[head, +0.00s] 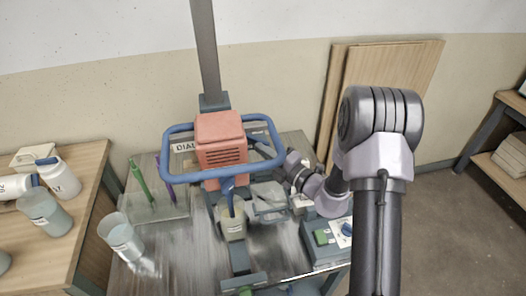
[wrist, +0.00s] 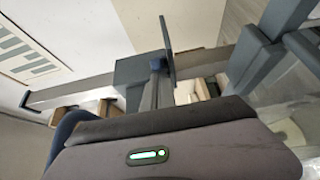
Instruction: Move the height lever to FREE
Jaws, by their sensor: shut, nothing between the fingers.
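The glaze mixer has a red motor head (head: 220,140) inside a blue tubular handle frame (head: 178,177), in front of a tall grey column (head: 206,50). My gripper reaches in behind the frame's right side in the head view, where its tips are hidden. In the wrist view my gripper (wrist: 158,66) is shut and empty. Its tips are close beside a thin dark upright plate (wrist: 167,40), which may be the height lever; I cannot tell whether they touch. A grey block (wrist: 128,78) sits on the column behind them. No FREE marking is readable.
A glaze bucket (head: 232,222) stands below the mixer head. A clear container (head: 268,200) and a switch box (head: 328,240) are to its right. A jug (head: 121,237) stands at the bench's left. Wooden boards (head: 390,85) lean on the wall behind my arm.

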